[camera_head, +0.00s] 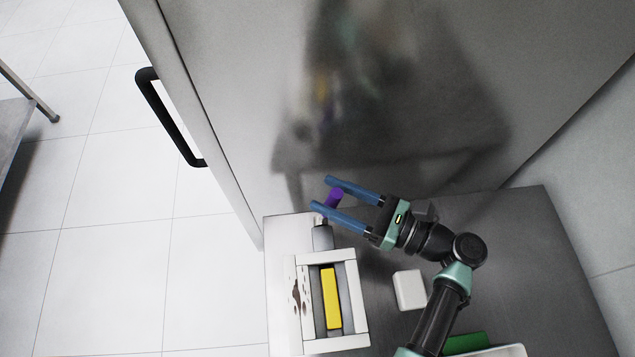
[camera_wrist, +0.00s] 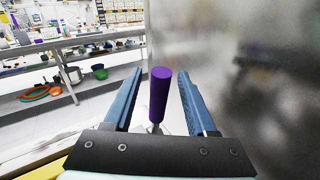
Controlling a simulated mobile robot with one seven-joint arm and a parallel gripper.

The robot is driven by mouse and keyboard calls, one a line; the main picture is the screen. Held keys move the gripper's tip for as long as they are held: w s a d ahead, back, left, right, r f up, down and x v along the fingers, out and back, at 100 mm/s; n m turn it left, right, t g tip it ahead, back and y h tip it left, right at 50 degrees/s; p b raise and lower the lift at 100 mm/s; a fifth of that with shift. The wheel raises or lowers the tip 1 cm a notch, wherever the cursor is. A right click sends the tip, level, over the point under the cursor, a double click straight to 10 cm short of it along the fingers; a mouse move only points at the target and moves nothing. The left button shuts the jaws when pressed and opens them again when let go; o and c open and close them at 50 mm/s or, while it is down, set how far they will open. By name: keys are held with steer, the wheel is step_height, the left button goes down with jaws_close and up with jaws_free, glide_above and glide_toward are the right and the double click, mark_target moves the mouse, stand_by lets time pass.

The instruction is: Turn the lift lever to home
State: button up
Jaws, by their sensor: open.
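The lift lever has a purple grip, seen in the head view (camera_head: 334,197) and in the wrist view (camera_wrist: 159,95). A grey metal piece (camera_head: 322,237) stands just below the grip in the head view. My gripper (camera_head: 322,193) is open, with its two blue fingers one on either side of the purple grip. In the wrist view the grip stands nearly upright between the fingers, with a visible gap on both sides. The lower end of the lever is partly hidden by my gripper's body.
A white frame with a yellow bar (camera_head: 331,298) sits in front of the lever on the steel table (camera_head: 540,260). A white block (camera_head: 409,290) lies right of it. A large metal door (camera_head: 400,90) with a black handle (camera_head: 170,118) stands close behind. Shelves are far left.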

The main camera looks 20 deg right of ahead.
steer(key=x, duration=0.3)
steer(key=shift+c, duration=0.2)
jaws_close()
stand_by(1.4)
